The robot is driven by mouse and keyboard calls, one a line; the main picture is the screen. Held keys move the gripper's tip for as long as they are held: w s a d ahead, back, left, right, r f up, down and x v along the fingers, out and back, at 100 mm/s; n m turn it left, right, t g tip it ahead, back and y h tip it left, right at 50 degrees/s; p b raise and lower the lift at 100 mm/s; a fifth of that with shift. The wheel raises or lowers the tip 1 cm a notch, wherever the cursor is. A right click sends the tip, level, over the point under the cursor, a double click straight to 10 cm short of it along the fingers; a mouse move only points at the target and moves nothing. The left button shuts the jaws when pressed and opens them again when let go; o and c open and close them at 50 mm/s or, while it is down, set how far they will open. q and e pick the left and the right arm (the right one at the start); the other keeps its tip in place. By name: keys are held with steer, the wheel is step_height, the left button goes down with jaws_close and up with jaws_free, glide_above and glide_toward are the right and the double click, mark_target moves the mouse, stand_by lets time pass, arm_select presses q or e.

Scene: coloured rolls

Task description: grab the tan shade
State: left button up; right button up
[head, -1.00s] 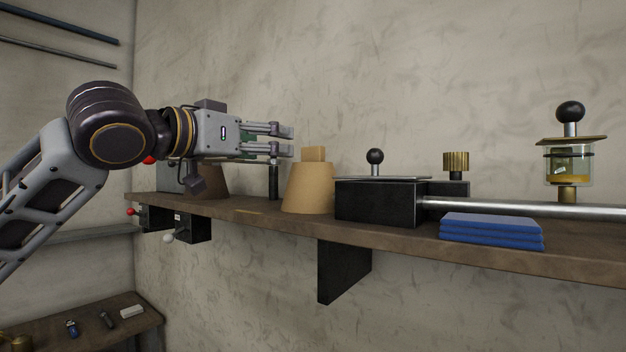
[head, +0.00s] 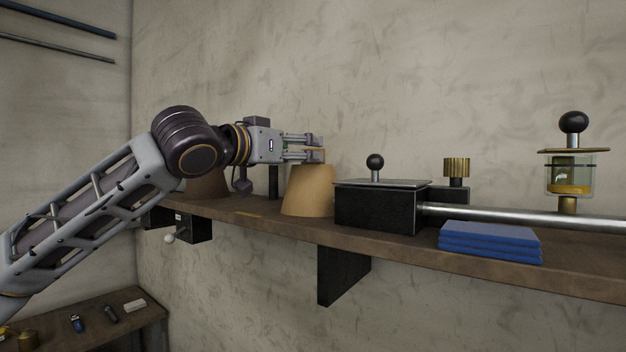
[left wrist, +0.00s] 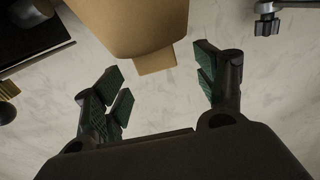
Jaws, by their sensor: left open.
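The tan shade (head: 308,192) stands upright on the wall shelf, left of the black box, as a tapered body with a small block on top. My left gripper (head: 318,148) is open at the top of the shade, its fingers pointing right and partly hiding the top block. My right gripper is not in view.
A black box (head: 375,208) with a ball knob stands close to the right of the shade. A dark cylinder (head: 273,183) and a brown shade (head: 207,186) stand to its left, near my arm. Blue slabs (head: 490,242) lie further right on the shelf (head: 400,243).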

mark_target(313, 150)
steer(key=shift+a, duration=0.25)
arm_select(q)
steer(key=shift+w+d+r+p, duration=0.2)
steer(key=shift+w+d+p, duration=0.4)
steer(key=shift+w+d, duration=0.05)
steer(key=shift+p+x, duration=0.55)
steer(key=shift+x, duration=0.5)
steer(key=shift+w+d, duration=0.4)
steer(key=shift+w, duration=0.1)
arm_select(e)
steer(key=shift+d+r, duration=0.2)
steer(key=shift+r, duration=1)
arm_select(q)
steer(key=shift+f, duration=0.1)
steer(key=c, duration=1.2)
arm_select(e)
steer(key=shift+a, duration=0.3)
